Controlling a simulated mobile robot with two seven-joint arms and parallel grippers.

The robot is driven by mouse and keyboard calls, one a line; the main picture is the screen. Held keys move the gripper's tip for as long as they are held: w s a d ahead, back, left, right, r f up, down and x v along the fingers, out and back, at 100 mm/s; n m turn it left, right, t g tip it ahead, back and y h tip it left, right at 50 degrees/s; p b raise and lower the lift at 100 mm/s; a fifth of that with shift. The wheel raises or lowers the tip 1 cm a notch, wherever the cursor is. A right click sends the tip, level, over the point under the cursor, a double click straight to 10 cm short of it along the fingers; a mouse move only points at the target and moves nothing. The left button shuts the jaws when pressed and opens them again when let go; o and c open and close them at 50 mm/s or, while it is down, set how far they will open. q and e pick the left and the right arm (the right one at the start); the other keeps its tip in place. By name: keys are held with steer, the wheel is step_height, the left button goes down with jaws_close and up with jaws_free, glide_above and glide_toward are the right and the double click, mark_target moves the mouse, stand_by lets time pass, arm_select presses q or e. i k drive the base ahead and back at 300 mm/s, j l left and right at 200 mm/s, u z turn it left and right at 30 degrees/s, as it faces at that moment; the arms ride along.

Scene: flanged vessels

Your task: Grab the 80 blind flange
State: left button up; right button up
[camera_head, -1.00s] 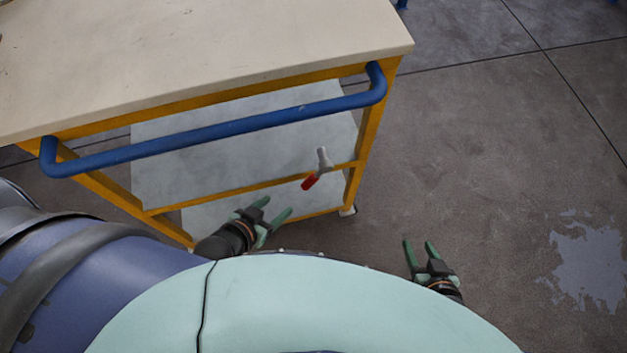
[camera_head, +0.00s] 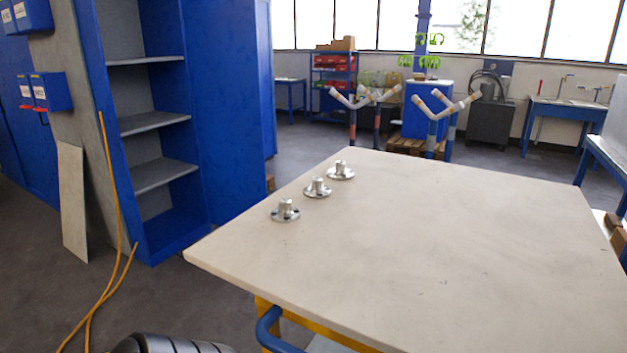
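Three silver metal flanges stand in a slanting row near the left edge of a pale tabletop (camera_head: 430,235). The nearest flange (camera_head: 285,211) is at the lower left of the row, the middle flange (camera_head: 318,188) is behind it, and the farthest flange (camera_head: 341,171) is toward the back edge. Each has a round base disc with a short raised stub. I cannot read any size marks, so I cannot tell which is the 80 blind flange. Neither of my grippers shows in this view now.
A blue handle (camera_head: 275,335) sticks out from the table's near left side. A blue shelf cabinet (camera_head: 160,130) stands at the left, with a yellow cable (camera_head: 108,270) on the floor before it. Most of the tabletop is clear. Y-shaped stands (camera_head: 432,125) stand behind the table.

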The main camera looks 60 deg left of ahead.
mark_target(285, 213)
steer(key=k+j, duration=0.2)
steer(key=j, duration=0.2)
steer(key=k+j, duration=0.2)
steer(key=j, duration=0.2)
steer(key=k+j+z, duration=0.1)
steer(key=j, duration=0.35)
steer(key=k+j, duration=0.45)
steer(key=j, duration=0.2)
steer(key=k+j+z, duration=0.1)
steer(key=j, duration=0.2)
steer(key=k+j, duration=0.1)
steer(key=j, duration=0.7)
steer(key=k+j+z, duration=0.15)
steer(key=j, duration=0.3)
steer(key=i+j, duration=0.1)
steer(key=j, duration=0.35)
steer(key=i+j, duration=0.1)
steer(key=j, duration=0.4)
steer(key=i+j+z, duration=0.1)
steer(key=i+j, duration=0.6)
steer(key=i, duration=0.1)
